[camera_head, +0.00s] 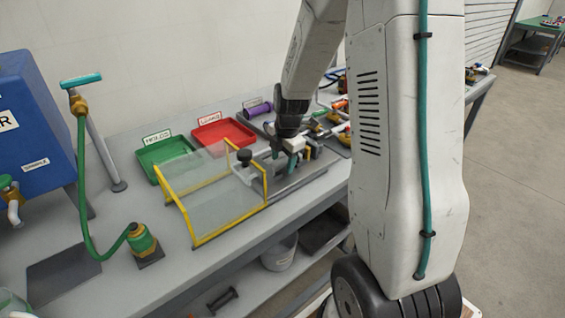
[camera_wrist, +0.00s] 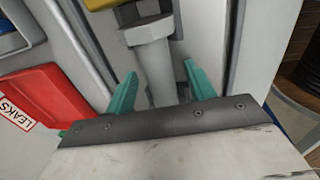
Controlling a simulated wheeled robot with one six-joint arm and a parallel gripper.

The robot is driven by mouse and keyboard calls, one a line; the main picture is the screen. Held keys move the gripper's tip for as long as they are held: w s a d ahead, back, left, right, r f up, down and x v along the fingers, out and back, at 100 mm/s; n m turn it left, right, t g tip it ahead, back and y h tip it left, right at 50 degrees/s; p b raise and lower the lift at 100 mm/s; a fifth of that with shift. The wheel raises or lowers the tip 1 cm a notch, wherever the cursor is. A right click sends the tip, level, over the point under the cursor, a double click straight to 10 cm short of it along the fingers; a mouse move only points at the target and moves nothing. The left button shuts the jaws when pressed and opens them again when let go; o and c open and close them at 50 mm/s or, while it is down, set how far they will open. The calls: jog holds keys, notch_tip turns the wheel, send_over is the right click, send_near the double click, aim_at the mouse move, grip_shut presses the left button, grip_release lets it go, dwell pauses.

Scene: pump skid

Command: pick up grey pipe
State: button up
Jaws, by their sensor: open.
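In the wrist view a grey pipe (camera_wrist: 157,72) with a hexagonal collar near its upper end runs between my two teal fingers. My gripper (camera_wrist: 159,75) is open, with a finger on each side of the pipe and a gap visible on both sides. The pipe's lower end is hidden behind the dark palm edge. In the head view my gripper (camera_head: 283,163) is low over the bench, among the fittings behind the yellow-framed guard. The pipe cannot be clearly made out there.
A clear guard with a yellow frame (camera_head: 228,221) stands just left of my gripper. A red LEAKS tray (camera_head: 222,134) and a green HOLDS tray (camera_head: 163,153) sit behind. A purple cylinder (camera_head: 257,110) lies farther back.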

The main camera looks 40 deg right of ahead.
grip_shut()
jog(key=shift+r, duration=0.15)
